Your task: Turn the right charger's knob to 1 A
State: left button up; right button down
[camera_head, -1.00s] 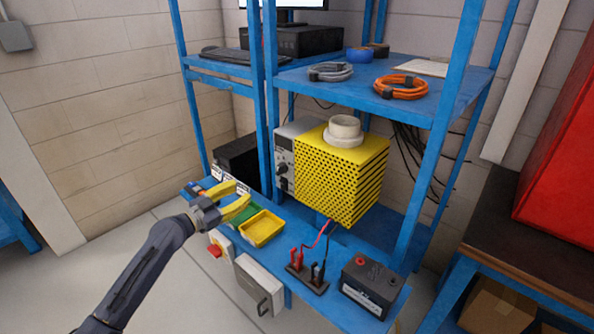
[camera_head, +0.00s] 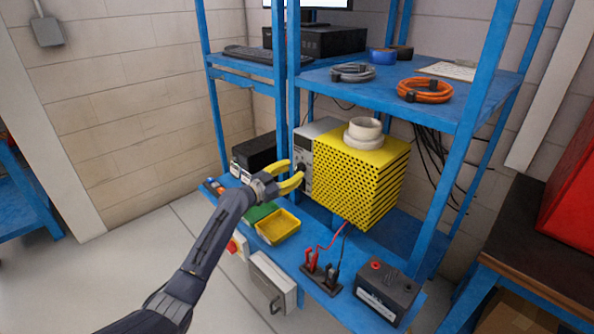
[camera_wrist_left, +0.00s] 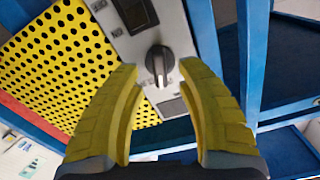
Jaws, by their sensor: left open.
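The charger in front of me has a grey front panel (camera_head: 306,146) beside a yellow perforated housing (camera_head: 358,180). Its round dark knob (camera_wrist_left: 159,60) shows in the wrist view with a pale pointer line running nearly up and down the picture. The scale marks are too small to read. My left gripper (camera_head: 296,174) has yellow fingers and is open at the panel. In the wrist view its fingertips (camera_wrist_left: 159,72) lie on either side of the knob, with gaps visible. In the head view the fingers partly cover the knob area. My right gripper is out of view.
A yellow tray (camera_head: 278,227), clamps (camera_head: 320,272) and a battery (camera_head: 387,290) are on the lower shelf. The upper shelf (camera_head: 400,95) overhangs the housing.

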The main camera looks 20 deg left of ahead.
pick_arm(q)
jog(key=shift+x, duration=1.25)
grip_shut()
